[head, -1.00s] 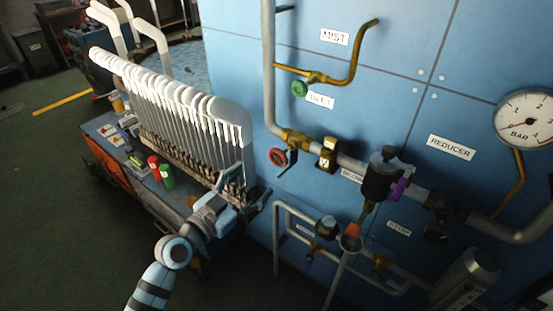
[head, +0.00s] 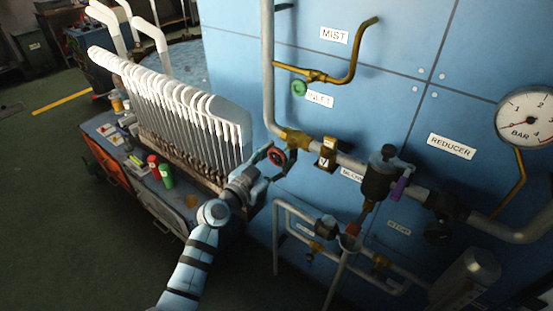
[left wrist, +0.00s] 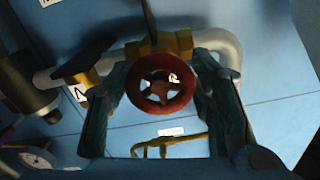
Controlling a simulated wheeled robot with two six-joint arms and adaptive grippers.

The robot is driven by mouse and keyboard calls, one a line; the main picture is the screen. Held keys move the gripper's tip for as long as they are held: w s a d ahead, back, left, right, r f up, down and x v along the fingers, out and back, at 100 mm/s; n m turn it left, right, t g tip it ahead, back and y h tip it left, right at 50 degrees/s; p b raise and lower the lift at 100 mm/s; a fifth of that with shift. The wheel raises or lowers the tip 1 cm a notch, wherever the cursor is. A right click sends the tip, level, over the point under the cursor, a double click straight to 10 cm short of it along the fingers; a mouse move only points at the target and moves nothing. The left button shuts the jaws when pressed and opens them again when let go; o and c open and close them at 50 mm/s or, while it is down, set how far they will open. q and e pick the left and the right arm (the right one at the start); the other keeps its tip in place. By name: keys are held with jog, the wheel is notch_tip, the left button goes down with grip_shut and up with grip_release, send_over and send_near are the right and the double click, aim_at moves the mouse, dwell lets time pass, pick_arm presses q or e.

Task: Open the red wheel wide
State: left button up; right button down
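The red wheel (head: 277,157) sits on a brass valve (head: 294,138) in the pipe on the blue wall panel. My left gripper (head: 268,165) is at the wheel, its fingers pointing at the panel. In the left wrist view the red wheel (left wrist: 160,106) shows face-on between the two spread fingers of the left gripper (left wrist: 163,85), one on each side. The fingers lie close to the rim; whether they touch it I cannot tell. My right gripper is out of view.
A green wheel (head: 298,88) on a brass branch is above. A brass block (head: 327,153) and a dark reducer body (head: 379,180) with a purple part are to the right.

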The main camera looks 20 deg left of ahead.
pick_arm(q)
jog(key=shift+c, duration=1)
jog(key=shift+n, duration=0.3)
